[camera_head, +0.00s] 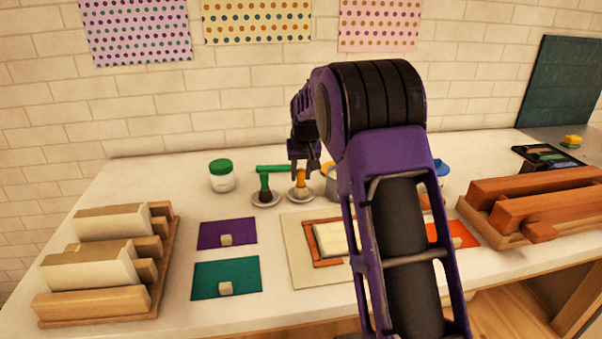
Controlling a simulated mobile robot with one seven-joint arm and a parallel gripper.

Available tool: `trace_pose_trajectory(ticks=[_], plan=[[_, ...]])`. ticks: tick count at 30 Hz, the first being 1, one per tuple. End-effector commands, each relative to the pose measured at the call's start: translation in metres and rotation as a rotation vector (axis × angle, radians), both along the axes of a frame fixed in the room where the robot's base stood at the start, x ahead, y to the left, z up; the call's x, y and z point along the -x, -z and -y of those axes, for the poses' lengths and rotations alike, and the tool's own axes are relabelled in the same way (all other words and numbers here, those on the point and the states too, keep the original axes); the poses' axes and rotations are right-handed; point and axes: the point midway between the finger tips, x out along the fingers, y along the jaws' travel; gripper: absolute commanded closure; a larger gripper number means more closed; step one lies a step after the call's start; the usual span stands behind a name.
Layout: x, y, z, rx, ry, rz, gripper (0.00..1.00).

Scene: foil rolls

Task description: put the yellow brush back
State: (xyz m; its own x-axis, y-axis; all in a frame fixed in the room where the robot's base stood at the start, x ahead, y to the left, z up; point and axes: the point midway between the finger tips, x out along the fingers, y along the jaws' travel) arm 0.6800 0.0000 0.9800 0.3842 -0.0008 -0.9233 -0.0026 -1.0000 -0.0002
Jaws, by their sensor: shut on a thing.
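My gripper (304,170) hangs over the back middle of the table, shut on the yellow brush (300,181). The brush is upright, and its lower part is at a small pale saucer (292,198). I cannot tell whether the brush touches the saucer or is just above it. The brush's top is hidden by my fingers. Just left of it, a green brush (265,180) stands on another pale saucer (258,203), with a green bar at its top reaching toward my gripper.
A white jar with a green lid (221,176) stands left of the saucers. My arm partly hides a jar behind it. A wooden rack (160,262) is at left, and reddish blocks (535,196) are at right. Purple (212,237) and teal (240,273) cards lie in front.

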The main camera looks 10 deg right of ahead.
Motion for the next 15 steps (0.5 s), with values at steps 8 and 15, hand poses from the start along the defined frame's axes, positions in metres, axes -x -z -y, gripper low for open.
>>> trace_pose_trajectory(ticks=[8, 15], plan=[[0.0000, -0.0001, 0.0000, 0.000, 0.000, 0.000, 0.46], [0.0000, -0.0001, 0.0000, 0.000, 0.000, 0.000, 0.31]])
